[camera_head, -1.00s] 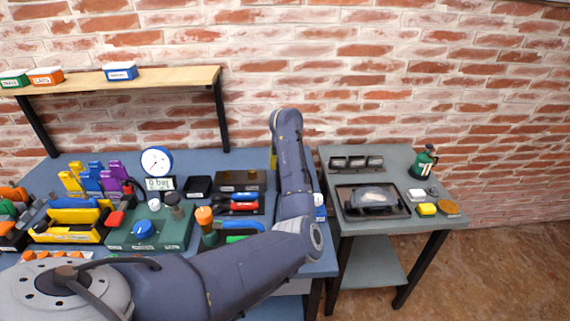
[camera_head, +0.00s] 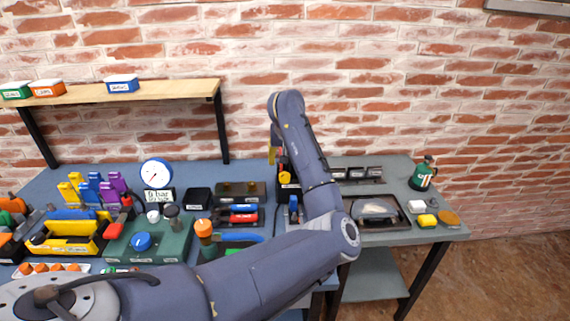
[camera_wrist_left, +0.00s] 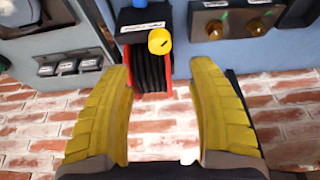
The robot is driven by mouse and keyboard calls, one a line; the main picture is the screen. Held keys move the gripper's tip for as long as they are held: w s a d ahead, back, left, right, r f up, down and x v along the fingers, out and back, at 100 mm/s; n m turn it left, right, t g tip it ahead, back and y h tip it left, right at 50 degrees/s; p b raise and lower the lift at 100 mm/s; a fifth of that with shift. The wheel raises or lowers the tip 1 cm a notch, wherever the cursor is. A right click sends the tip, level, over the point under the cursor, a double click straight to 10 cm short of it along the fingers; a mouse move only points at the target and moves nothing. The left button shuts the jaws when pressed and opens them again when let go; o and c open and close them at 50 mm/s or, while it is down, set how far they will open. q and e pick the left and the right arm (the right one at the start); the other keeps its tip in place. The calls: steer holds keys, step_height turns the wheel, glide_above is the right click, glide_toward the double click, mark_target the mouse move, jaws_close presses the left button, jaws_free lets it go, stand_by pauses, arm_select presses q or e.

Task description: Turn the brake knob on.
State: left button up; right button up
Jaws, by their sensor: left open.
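A yellow knob (camera_wrist_left: 160,41) with a dark mark sits on the edge of a black labelled block, next to a drum with red rims and black coils (camera_wrist_left: 152,70); it may be the brake knob, but I cannot read the label. In the head view, a yellow-orange knob (camera_head: 285,177) shows just left of my arm. My left gripper (camera_wrist_left: 160,70) is open, its yellow fingers spread either side of the drum in the wrist view. The knob is beyond the fingertips, and nothing is held. In the head view, my arm mostly hides this gripper. My right gripper is not in view.
A panel with two brass knobs (camera_wrist_left: 236,26) is beside the drum. A green box with a blue knob (camera_head: 143,241) and a gauge (camera_head: 157,172) stand left on the bench. A side table with a black tray (camera_head: 402,208) is at right. The brick wall is behind.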

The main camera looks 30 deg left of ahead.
arm_select(q)
steer(key=shift+s+r, duration=0.15)
steer(key=shift+r, duration=0.2)
